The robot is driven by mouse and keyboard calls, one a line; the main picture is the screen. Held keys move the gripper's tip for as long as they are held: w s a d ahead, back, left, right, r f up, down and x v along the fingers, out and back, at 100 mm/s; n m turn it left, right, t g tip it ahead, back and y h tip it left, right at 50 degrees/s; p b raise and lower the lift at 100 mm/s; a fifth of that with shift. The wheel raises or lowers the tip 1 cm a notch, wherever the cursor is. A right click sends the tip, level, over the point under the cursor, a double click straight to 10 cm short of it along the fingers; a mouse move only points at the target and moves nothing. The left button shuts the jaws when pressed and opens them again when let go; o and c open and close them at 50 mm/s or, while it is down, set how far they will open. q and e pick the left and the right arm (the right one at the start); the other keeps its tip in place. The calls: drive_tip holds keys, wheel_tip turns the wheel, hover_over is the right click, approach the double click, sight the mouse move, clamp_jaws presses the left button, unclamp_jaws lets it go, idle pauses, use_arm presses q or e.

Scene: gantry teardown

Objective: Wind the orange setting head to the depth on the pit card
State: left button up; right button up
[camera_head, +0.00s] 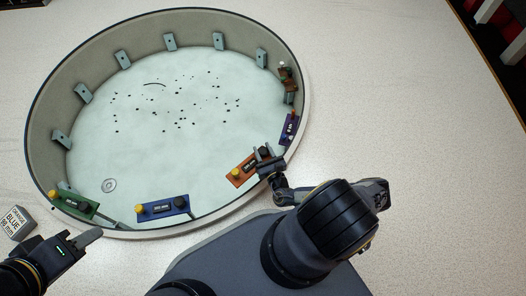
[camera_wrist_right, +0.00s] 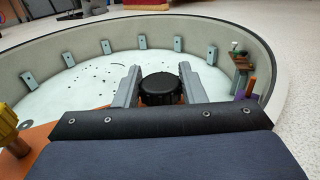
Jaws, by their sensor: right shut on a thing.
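The orange setting head (camera_head: 239,175) sits at the lower right inside the round pit, with a yellow knob, a small dark display and a black knob. My right gripper (camera_head: 265,158) is at its black knob. In the right wrist view the black knob (camera_wrist_right: 160,90) is between my two fingers, which are shut on it. The display's reading is too small to tell. The pit card (camera_head: 17,222) stands outside the rim at the left; "BLUE" is legible, the smaller lettering is unclear. My left gripper (camera_head: 92,236) is over the near-left rim, and its finger opening is unclear.
A blue head (camera_head: 163,207), a green head (camera_head: 75,202) and a purple head (camera_head: 289,128) line the pit wall (camera_head: 48,110). Brown and green parts (camera_head: 287,80) stand at the right wall. Dark specks and a ring (camera_head: 109,185) mark the open floor.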

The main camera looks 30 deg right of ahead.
drive_tip(key=shift+m+h+b, duration=0.3)
drive_tip(key=shift+m+h, duration=0.2)
drive_tip(key=shift+h, duration=0.5)
drive_tip(key=o, duration=1)
